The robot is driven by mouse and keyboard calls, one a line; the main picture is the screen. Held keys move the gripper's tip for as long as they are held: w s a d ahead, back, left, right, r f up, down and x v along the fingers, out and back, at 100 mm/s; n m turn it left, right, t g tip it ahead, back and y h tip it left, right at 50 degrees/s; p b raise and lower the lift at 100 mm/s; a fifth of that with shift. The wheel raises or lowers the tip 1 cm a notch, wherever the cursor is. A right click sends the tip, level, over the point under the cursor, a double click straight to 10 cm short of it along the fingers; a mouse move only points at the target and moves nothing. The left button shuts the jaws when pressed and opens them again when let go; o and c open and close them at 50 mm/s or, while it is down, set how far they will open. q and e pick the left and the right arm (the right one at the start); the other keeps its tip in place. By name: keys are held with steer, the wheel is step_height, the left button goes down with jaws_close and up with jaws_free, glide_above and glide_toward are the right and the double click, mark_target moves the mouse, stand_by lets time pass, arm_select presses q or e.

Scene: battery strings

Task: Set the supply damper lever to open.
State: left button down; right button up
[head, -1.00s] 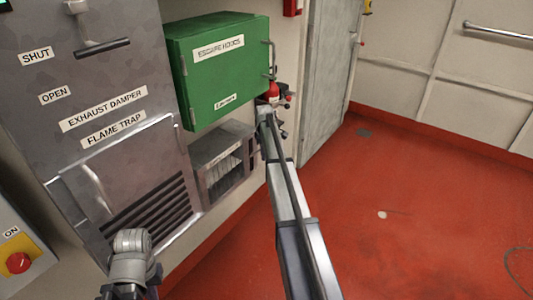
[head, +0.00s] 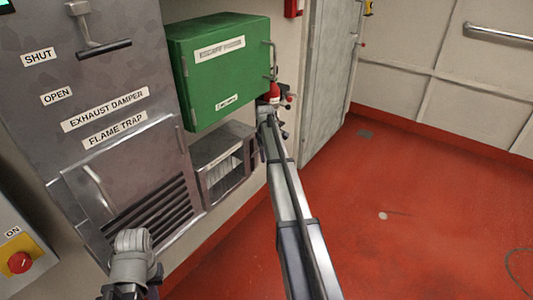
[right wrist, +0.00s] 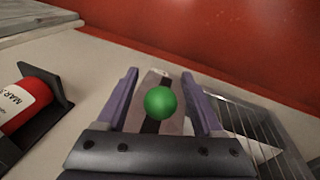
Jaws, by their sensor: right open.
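In the right wrist view a round green knob (right wrist: 160,102) lies between the two fingers of my right gripper (right wrist: 159,74). The fingers are open, with a gap showing on each side of the knob. Behind the knob is a pale plate with a dark slot (right wrist: 150,126). No label naming this control is readable. In the head view my right arm reaches to the wall beside the green cabinet, and its far end is too small to make out. My left arm shows at the lower left, but its fingers are out of view.
A lever with a dark handle (head: 103,49) is on the exhaust damper panel, by the SHUT label. A green cabinet (head: 222,85) hangs above a grey paper rack (head: 224,165). A red cylinder (right wrist: 24,104) is left of my right gripper.

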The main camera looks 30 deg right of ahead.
steer(key=shift+r, duration=0.15)
steer(key=p+v, duration=0.7)
steer(key=shift+s+r+p, duration=0.15)
steer(key=shift+r+p, duration=0.2)
steer(key=shift+f, duration=0.1)
steer(key=s+a+m+g, duration=0.1)
steer(key=s+a, duration=1)
steer(key=a, duration=0.3)
steer(key=s+a+m, duration=0.1)
steer(key=s+a, duration=1.1)
steer(key=a, duration=0.3)
steer(key=s+a+m+g, duration=0.1)
steer(key=s+a, duration=1)
steer(key=a, duration=0.3)
step_height(320, 180, up, 13)
steer(key=a+p, duration=0.1)
steer(key=p, duration=1.2)
steer(key=shift+s+r+p, duration=0.25)
steer(key=shift+s+p, duration=0.15)
steer(key=shift+s, duration=0.1)
